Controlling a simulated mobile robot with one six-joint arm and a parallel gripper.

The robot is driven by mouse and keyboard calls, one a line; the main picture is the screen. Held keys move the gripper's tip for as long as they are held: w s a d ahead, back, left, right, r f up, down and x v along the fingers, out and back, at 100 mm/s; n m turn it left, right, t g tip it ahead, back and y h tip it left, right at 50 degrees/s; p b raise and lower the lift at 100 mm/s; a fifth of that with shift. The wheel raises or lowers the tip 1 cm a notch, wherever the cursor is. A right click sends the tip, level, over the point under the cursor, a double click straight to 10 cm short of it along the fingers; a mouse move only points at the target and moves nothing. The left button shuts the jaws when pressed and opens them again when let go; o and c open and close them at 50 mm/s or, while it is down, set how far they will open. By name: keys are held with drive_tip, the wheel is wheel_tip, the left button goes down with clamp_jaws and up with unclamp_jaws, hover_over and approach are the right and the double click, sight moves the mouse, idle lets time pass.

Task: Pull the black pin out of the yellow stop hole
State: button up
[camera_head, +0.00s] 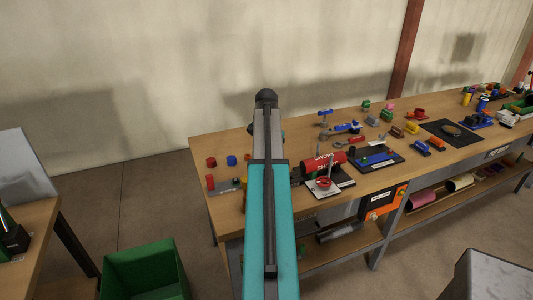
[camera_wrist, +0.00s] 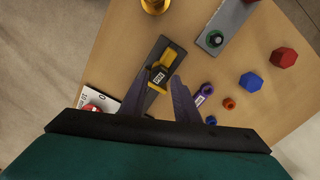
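In the wrist view, a black plate (camera_wrist: 177,49) lies on the wooden bench top and carries a yellow stop (camera_wrist: 168,57). A small black piece with a white label (camera_wrist: 158,77), apparently the pin, sits at the yellow part; its hole is not distinguishable. My gripper (camera_wrist: 160,80) is open above it, one finger on each side of the plate. The labelled piece shows between the fingers, and they appear apart from it. In the head view my teal arm covers this spot, and the gripper is hidden.
On the bench (camera_head: 222,147) near the plate are a grey bar with a green ring (camera_wrist: 214,39), a red piece (camera_wrist: 283,57), a blue piece (camera_wrist: 250,80) and a purple piece (camera_wrist: 203,95). A red valve (camera_wrist: 95,108) stands close on the left. A green bin (camera_head: 145,268) is on the floor.

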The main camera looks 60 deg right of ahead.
drive_tip(key=shift+f+p, duration=0.5)
drive_tip(key=shift+f, duration=1.8)
drive_tip(key=c, duration=0.7)
drive_tip(key=shift+s+r+p, duration=0.1)
drive_tip(key=shift+r+p, duration=0.5)
drive_tip(key=shift+r, duration=0.2)
drive_tip(key=shift+r+p, duration=2.1)
drive_tip(key=shift+r, duration=1.1)
